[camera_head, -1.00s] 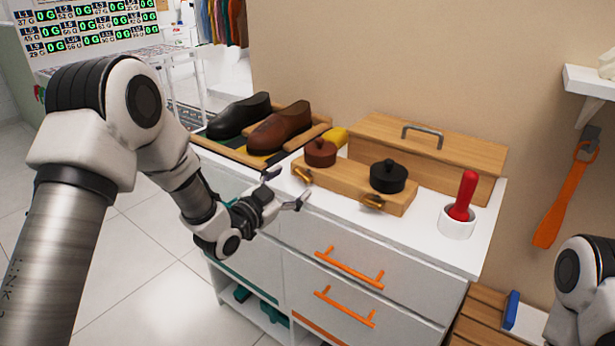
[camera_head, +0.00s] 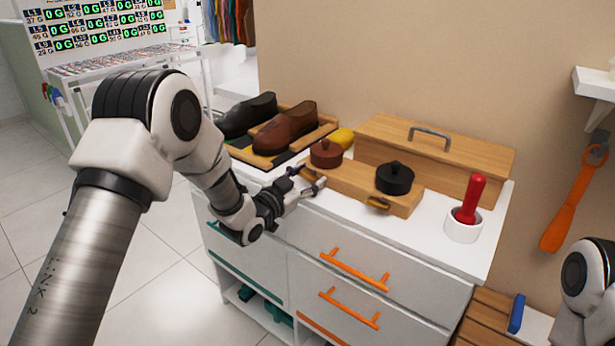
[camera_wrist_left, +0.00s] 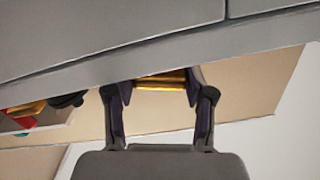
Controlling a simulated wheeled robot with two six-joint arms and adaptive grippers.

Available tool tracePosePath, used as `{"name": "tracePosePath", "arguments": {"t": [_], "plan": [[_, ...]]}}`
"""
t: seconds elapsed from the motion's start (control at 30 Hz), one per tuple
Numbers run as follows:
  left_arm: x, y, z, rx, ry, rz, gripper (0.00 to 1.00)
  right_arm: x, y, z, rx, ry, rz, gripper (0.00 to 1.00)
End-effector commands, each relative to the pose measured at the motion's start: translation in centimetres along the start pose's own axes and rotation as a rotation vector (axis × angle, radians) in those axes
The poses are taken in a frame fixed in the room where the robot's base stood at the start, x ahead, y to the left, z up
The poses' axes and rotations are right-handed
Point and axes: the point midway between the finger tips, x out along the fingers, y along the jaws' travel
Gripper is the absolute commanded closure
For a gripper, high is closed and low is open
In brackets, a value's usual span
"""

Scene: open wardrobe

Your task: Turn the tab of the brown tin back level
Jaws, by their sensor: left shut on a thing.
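The brown tin (camera_head: 326,153), round with a knobbed lid, sits at the left end of a wooden block on the white dresser. The black tin (camera_head: 394,179) sits at the block's right end, with its brass tab (camera_head: 379,204) on the front face. My left gripper (camera_head: 309,182) is at the block's front left, below the brown tin. In the left wrist view the brown tin's brass tab (camera_wrist_left: 162,81) is between the fingers, and the gripper is shut on it. The fingers largely hide this tab in the head view, so its tilt is unclear. My right gripper is out of view.
The wooden block (camera_head: 352,186) stands before a wooden box (camera_head: 460,166) with a grey handle. A red-handled tool (camera_head: 470,196) stands in a white cup (camera_head: 463,229) at right. Brown shoes (camera_head: 285,128) and black shoes (camera_head: 247,115) are at left. Orange drawer handles (camera_head: 355,270) project below.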

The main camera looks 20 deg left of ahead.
Motion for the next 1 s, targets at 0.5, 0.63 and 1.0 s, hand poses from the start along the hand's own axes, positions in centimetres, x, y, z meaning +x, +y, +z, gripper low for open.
{"name": "tracePosePath", "arguments": {"t": [0.5, 0.63, 1.0], "plan": [[0.02, -0.09, -0.10, -0.315, 0.003, 0.000, 0.81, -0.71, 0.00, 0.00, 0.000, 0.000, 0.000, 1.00], [0.02, -0.09, -0.10, -0.314, 0.003, 0.000, 0.21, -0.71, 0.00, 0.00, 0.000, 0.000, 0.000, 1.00], [-0.36, -0.09, -0.03, -0.313, 0.001, 0.000, 0.21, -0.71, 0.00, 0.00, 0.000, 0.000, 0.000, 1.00]]}}
